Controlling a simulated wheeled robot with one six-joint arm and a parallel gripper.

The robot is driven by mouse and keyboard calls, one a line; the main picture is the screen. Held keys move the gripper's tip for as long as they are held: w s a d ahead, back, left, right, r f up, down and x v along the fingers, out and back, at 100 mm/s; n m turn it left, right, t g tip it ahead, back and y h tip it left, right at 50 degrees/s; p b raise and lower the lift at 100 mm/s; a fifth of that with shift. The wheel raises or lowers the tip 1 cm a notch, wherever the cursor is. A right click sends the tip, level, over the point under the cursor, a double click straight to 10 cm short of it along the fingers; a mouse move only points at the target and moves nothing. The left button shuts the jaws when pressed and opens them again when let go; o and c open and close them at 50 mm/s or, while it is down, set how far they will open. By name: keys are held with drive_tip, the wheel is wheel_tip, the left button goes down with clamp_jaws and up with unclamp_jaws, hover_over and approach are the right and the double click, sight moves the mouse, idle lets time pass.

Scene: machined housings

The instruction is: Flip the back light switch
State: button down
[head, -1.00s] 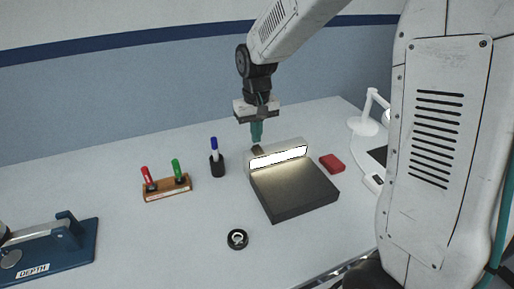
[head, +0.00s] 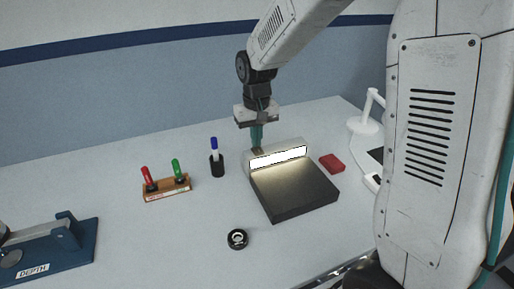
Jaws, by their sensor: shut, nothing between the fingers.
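A dark box-shaped device (head: 295,191) with a glowing white light bar (head: 278,157) along its back sits on the table right of centre. The light bar is lit. My gripper (head: 257,148) is shut and points straight down at the back left corner of the light housing. Its fingertips are at or just behind the housing's top edge; I cannot tell if they touch it. A small dark part shows by the fingertips. The switch itself cannot be made out clearly.
A wooden stand (head: 167,189) with red and green markers, a black cup (head: 216,167) with a blue-capped marker, a black ring (head: 237,239), a red block (head: 332,163), a white lamp (head: 366,122) and a blue depth fixture (head: 62,251) stand around. The table's front left middle is clear.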

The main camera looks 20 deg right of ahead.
drive_tip(key=shift+f, duration=0.15)
drive_tip(key=shift+r, duration=3.5)
drive_tip(key=shift+s, duration=0.1)
drive_tip(key=s, duration=0.1)
drive_tip(key=s+f, duration=0.1)
drive_tip(key=shift+s+d+g, duration=0.1)
drive_tip(key=shift+s+g, duration=0.25)
drive_tip(key=shift+g, duration=0.05)
drive_tip(key=s+d+r+t, duration=0.1)
drive_tip(key=s+r, duration=0.2)
drive_tip(key=s, duration=1)
drive_tip(key=s+d+r+t, duration=0.1)
drive_tip(key=s+r, duration=0.2)
drive_tip(key=s, duration=1)
drive_tip(key=shift+d+r, duration=0.3)
drive_tip(key=shift+d, duration=0.1)
